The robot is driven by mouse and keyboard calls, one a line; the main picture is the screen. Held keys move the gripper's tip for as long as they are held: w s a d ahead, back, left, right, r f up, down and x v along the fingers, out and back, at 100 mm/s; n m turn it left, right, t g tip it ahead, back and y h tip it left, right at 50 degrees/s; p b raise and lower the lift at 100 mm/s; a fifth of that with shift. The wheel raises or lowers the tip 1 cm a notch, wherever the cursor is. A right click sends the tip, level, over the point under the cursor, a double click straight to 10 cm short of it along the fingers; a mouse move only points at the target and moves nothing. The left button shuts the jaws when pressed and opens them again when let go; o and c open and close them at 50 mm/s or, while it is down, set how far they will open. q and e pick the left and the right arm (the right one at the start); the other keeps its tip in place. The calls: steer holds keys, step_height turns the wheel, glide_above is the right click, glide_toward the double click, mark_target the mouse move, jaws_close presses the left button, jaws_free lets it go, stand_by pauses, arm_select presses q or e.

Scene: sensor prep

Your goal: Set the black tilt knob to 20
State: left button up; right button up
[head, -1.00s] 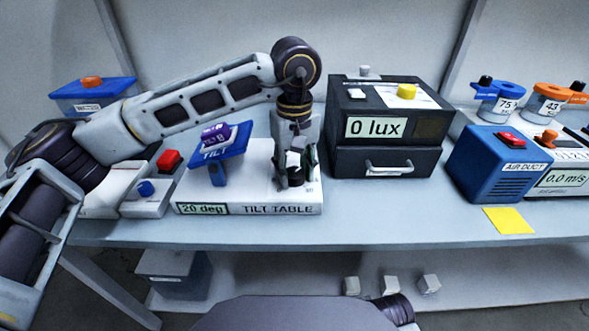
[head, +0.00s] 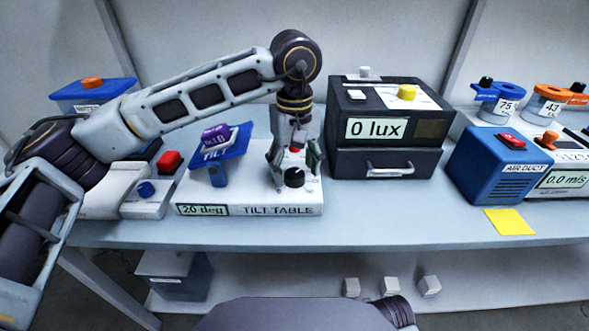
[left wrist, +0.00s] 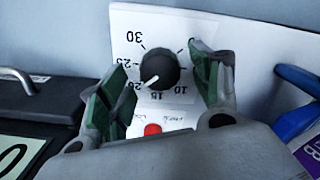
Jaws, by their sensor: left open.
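The black tilt knob (head: 294,178) is on the right part of the white tilt table (head: 250,190). In the left wrist view the knob (left wrist: 159,70) has its white pointer toward the 20 mark on the printed dial. The tilt table's display (head: 202,210) reads 20 deg. My left gripper (head: 293,167) is open just above the knob. In the left wrist view its green-padded fingers (left wrist: 160,85) stand apart on either side, with gaps to the knob. The blue tilt plate (head: 222,152) is slanted and carries a purple sensor (head: 215,137). My right gripper is out of view.
A black light box (head: 385,125) reading 0 lux stands close right of the left gripper. A small device with a blue button (head: 146,189) and a red button (head: 169,160) are at left. The blue air duct (head: 500,165) and a yellow note (head: 508,221) are farther right.

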mark_target(294, 174)
arm_select(q)
step_height(294, 174, up, 11)
stand_by(0.5)
steer(key=shift+f, duration=0.1)
stand_by(0.3)
